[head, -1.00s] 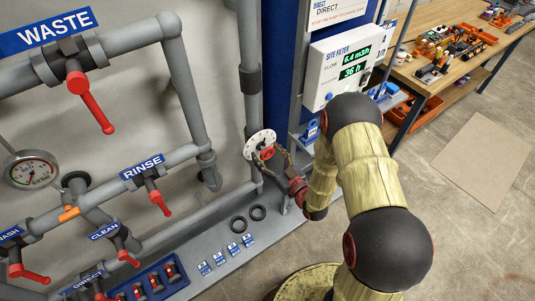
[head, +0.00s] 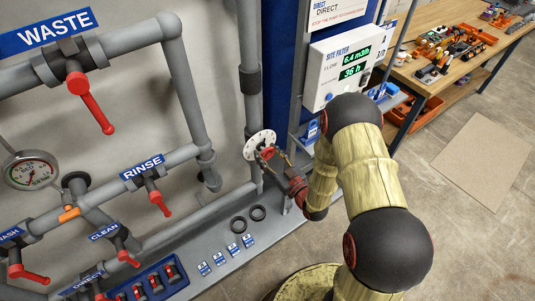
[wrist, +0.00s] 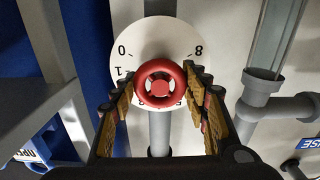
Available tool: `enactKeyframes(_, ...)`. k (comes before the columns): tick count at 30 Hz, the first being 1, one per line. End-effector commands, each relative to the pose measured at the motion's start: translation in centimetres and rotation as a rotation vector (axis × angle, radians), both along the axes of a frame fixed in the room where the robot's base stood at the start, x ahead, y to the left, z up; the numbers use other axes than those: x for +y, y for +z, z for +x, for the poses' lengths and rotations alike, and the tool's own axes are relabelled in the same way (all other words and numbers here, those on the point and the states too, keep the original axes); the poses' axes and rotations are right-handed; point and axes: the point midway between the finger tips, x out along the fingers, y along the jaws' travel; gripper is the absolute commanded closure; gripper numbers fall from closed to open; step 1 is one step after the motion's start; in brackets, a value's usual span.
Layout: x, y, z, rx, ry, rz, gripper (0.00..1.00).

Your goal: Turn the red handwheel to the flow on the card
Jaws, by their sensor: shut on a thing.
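The red handwheel (wrist: 160,84) sits in front of a white round dial (wrist: 133,33) with black numbers; 0, 1 and 8 can be read in the wrist view. In the head view the handwheel (head: 267,153) is partly covered by my gripper (head: 275,156). My gripper (wrist: 160,88) has one finger on each side of the handwheel and is shut on its rim. The site filter box (head: 340,68) shows a flow of 6.4 m3/h on its green display, with a second line reading about 36 h. A white card (head: 335,12) above it reads DIRECT; its smaller text is hard to read.
Grey pipes with red levers labelled WASTE (head: 55,27), RINSE (head: 142,167) and CLEAN (head: 104,232) fill the left. A workbench (head: 465,50) with tools stands at upper right.

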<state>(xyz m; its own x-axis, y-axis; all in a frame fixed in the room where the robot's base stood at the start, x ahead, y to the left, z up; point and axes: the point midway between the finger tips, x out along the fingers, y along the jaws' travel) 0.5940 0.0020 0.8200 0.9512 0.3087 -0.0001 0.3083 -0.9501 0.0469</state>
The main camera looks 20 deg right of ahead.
Motion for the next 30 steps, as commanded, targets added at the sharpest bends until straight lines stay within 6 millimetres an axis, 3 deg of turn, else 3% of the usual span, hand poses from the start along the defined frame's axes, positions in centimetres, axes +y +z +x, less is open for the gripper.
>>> enactKeyframes(11,0.01,0.06,0.05,0.049,0.001,0.153,0.80)
enactKeyframes(30,-0.05,0.08,0.07,0.233,0.001,0.718,0.80)
